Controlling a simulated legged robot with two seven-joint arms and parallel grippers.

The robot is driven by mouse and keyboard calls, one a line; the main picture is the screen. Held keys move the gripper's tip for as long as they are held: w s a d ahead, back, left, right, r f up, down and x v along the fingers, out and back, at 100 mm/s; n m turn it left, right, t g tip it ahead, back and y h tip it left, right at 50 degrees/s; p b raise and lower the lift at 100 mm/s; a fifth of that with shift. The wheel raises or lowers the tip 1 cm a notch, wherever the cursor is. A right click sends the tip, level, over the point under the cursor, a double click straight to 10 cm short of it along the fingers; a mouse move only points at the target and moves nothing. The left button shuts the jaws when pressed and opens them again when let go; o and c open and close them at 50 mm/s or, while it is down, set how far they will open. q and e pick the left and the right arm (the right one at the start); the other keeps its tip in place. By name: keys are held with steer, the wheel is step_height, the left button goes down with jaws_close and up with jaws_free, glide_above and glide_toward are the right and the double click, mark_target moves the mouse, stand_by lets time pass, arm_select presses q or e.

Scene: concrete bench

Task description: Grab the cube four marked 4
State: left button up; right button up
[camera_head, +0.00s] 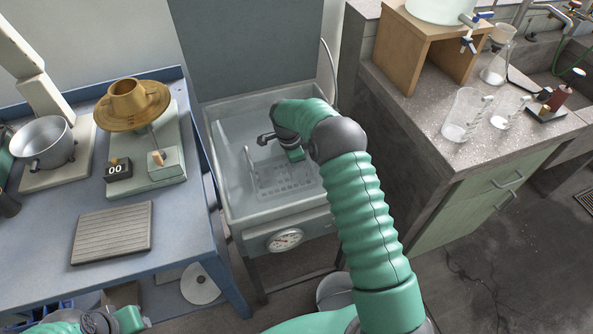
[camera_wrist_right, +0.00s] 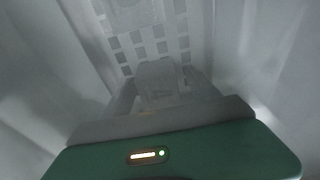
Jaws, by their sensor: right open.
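The cube (camera_wrist_right: 158,78) is a pale, blurred block in the right wrist view, with a faint figure that looks like a 4 on its near face. It stands near a perforated rack inside the pale basin (camera_head: 233,190). My right gripper (camera_wrist_right: 162,92) is open, with its fingers on either side of the cube; whether they touch it I cannot tell. In the head view my right arm reaches down into the basin, and the cube cannot be made out there. Part of my left arm's end (camera_head: 125,321) shows at the bottom left edge; its jaws are not clear.
The basin's walls close in around my right gripper. A perforated rack (camera_head: 285,180) lies in it. Left is a blue bench with a slatted grey mat (camera_head: 112,232), a pot (camera_head: 42,143) and a brass-topped device (camera_head: 132,104). Right is a stone counter with glass beakers (camera_head: 462,115).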

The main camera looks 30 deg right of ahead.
steer(key=shift+r, duration=0.15)
jaws_close()
stand_by(0.4)
